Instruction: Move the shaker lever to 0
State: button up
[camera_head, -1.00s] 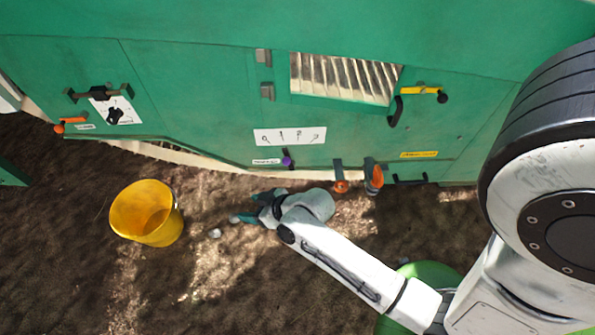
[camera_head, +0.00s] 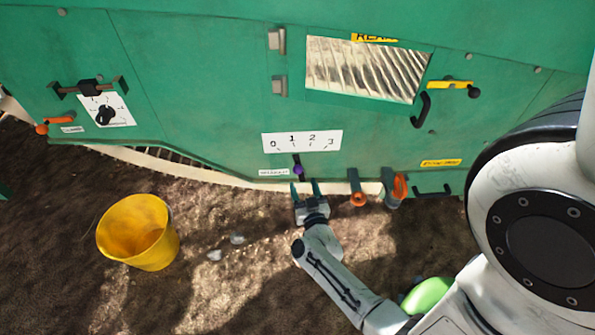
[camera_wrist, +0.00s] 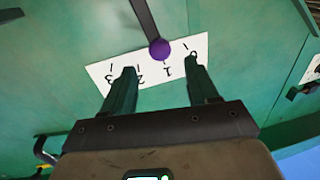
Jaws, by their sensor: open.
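The shaker lever is a dark stick with a purple ball knob (camera_head: 298,170), set in the green panel below a white scale plate (camera_head: 302,141) numbered 0 to 3. The knob sits roughly under the 1. My gripper (camera_head: 305,186) is open and empty, just below the knob, fingers pointing up at the panel. In the wrist view the scale looks upside down, and the purple knob (camera_wrist: 160,48) shows between and beyond the two fingertips (camera_wrist: 160,68). I cannot tell the exact gap; no contact shows.
Orange handles (camera_head: 358,198) hang on the panel just right of my gripper. A white label (camera_head: 273,173) lies left of the knob. A yellow bucket (camera_head: 138,232) stands on the soil at left. Small pale lumps (camera_head: 214,255) lie on the soil between.

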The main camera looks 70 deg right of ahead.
aim_at(299, 173)
jog(key=b+x, duration=0.2)
jog(key=x, duration=0.6)
jog(key=shift+c, duration=0.4)
grip_shut()
jog(key=shift+r, duration=0.1)
